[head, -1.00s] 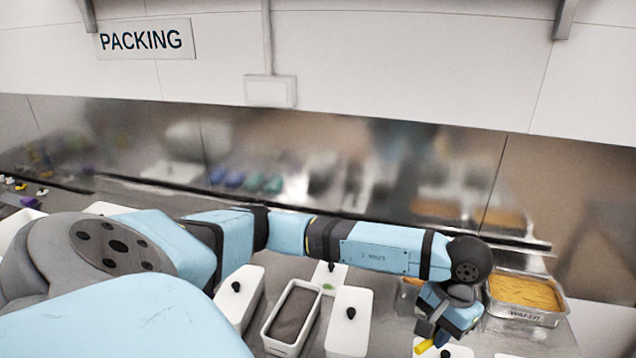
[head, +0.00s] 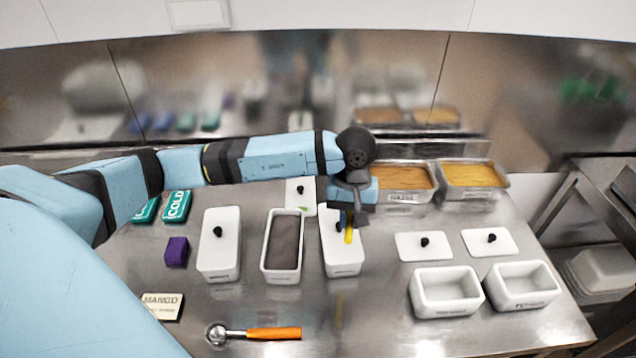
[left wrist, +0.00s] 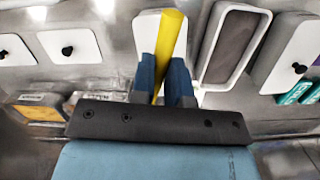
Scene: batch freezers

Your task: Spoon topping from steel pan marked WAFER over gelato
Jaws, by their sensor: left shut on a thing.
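The steel pan marked WAFER (head: 500,194) stands at the back right, filled with golden-brown topping (head: 470,174); its mark reads clearly only in the earlier head view. Brown gelato (head: 286,243) fills an open white tub (head: 266,272) in the middle of the counter. My left gripper (head: 346,218) is shut on a yellow-handled tool (head: 349,236), over the lidded tub right of the gelato. In the left wrist view, the yellow handle (left wrist: 171,40) sits between the blue fingers (left wrist: 165,85); no spoon bowl shows. My right gripper is out of view.
Lidded white tubs (head: 218,240) (head: 342,258) flank the gelato. A second steel pan (head: 402,197) adjoins the WAFER pan. Two loose lids (head: 424,246) (head: 490,242) and two empty tubs (head: 446,306) (head: 522,300) stand right. An orange-handled scoop (head: 260,333) lies in front.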

